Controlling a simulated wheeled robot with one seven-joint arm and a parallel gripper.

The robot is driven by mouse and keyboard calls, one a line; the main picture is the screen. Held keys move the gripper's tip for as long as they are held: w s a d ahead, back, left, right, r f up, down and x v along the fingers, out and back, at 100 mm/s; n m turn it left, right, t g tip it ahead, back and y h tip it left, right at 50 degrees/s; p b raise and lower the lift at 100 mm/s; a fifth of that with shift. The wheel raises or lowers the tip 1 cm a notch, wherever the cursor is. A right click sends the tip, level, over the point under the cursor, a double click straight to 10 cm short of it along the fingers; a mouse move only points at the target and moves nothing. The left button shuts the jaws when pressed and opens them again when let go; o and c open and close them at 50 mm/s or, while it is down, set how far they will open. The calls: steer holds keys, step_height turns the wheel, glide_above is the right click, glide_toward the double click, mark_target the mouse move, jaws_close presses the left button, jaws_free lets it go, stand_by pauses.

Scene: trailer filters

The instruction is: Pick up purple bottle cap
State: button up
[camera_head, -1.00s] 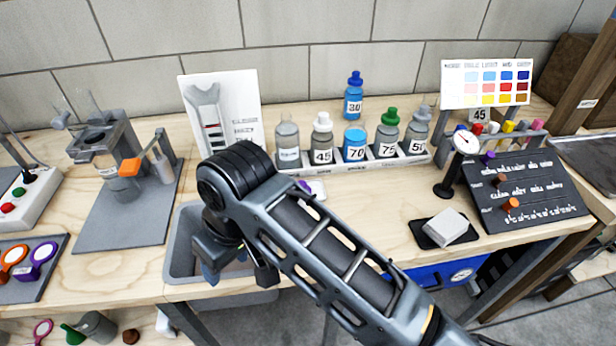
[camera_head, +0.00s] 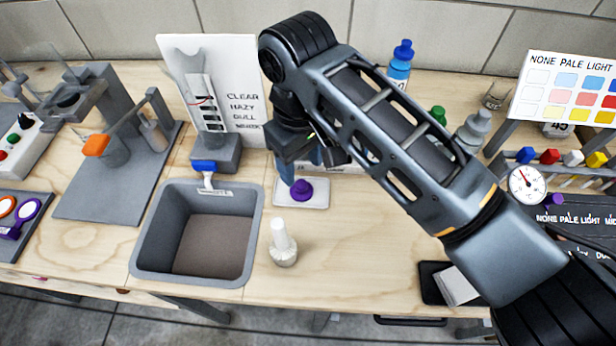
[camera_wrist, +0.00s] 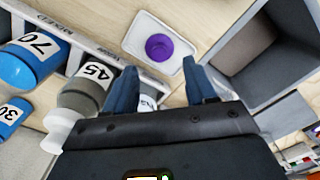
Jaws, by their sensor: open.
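The purple bottle cap (camera_head: 301,190) sits on a small white tray (camera_head: 318,200) on the wooden table, right of the grey basin. In the wrist view the purple cap (camera_wrist: 160,47) lies on the white tray (camera_wrist: 140,28), beyond and roughly between my fingertips. My gripper (camera_head: 302,172) is open and empty, just above and behind the cap in the head view; it also shows in the wrist view (camera_wrist: 163,80). The fingers look apart from the cap. My arm hides part of the bottle row.
A grey basin (camera_head: 155,236) lies left of the cap. A white-topped nozzle or bottle (camera_head: 283,246) stands in front of it. Numbered bottles, one marked 45 (camera_wrist: 88,90) and one marked 70 (camera_wrist: 30,62), stand close to my gripper.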

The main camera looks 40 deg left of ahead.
mark_target(301, 184)
steer(key=f, duration=0.6)
steer(key=shift+w+a+f+p, duration=0.2)
steer(key=shift+f+p, duration=0.1)
steer(key=shift+p, duration=0.05)
steer(key=shift+c, duration=0.3)
jaws_close()
